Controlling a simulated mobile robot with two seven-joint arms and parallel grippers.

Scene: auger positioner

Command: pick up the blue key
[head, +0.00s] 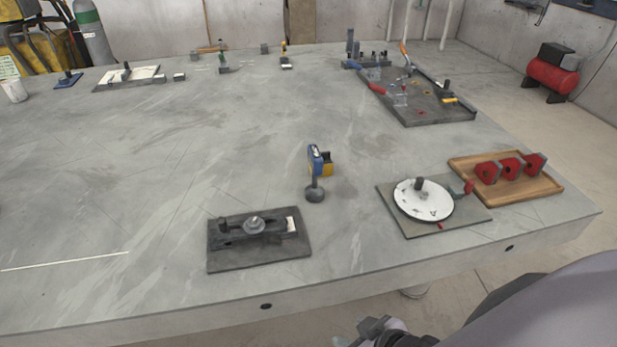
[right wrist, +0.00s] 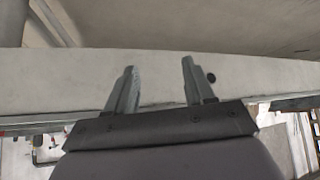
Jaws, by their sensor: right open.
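I cannot make out a blue key for certain. A small blue and yellow piece (head: 316,158) stands upright on a round dark base (head: 315,195) near the middle of the table. A flat blue piece (head: 68,82) with a dark upright part lies at the far left. My right gripper (head: 372,328) is low in the head view, in front of the table's near edge and well short of these things. In the right wrist view its two fingers (right wrist: 158,66) are apart with nothing between them. My left gripper is not in view.
The grey table (head: 170,170) has wide bare areas. A dark plate with a clamp (head: 228,262) lies at the front. A white dial on a plate (head: 408,205) and a wooden tray of red pieces (head: 548,192) are at right. A dark tray (head: 412,120) stands behind.

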